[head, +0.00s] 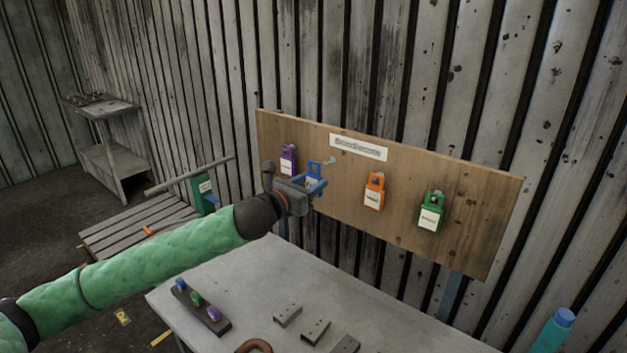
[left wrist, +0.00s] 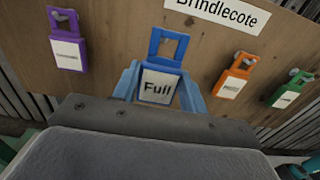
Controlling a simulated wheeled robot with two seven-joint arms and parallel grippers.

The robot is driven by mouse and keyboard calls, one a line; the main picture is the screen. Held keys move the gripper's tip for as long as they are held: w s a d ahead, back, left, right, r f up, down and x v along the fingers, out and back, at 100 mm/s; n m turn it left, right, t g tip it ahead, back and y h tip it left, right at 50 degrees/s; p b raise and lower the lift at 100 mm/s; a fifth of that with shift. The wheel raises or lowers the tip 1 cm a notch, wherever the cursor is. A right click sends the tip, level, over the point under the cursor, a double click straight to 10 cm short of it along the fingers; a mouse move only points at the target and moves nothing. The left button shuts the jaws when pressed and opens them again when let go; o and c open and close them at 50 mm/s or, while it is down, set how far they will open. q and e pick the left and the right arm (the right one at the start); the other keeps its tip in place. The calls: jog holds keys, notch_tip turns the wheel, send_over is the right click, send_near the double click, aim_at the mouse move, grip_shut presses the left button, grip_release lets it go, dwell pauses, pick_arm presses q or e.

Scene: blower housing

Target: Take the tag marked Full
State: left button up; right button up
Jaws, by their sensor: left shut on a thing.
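The blue tag (left wrist: 168,43) has a white label reading "Full" in the left wrist view. In the head view the blue tag (head: 314,168) is at the wooden board, partly hidden by my gripper. My left gripper (head: 318,186) is shut on it, with a blue finger on each side of the label; the fingers also show in the left wrist view (left wrist: 160,92). A bare peg (head: 330,161) shows just right of the tag in the head view. I cannot tell whether the tag touches the board. My right gripper is not in view.
The board (head: 480,215) also carries a purple tag (head: 288,158), an orange tag (head: 374,192) and a green tag (head: 431,211). Below it stands a grey table (head: 265,262) with a dark block of coloured pegs (head: 202,305) and several metal pieces. A pallet (head: 120,232) lies left.

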pick_arm(q)
jog(key=shift+s+a, duration=0.15)
jog(key=shift+s, duration=0.1)
jog(key=p+v, duration=0.1)
jog(key=v, duration=0.7)
dwell(0.5)
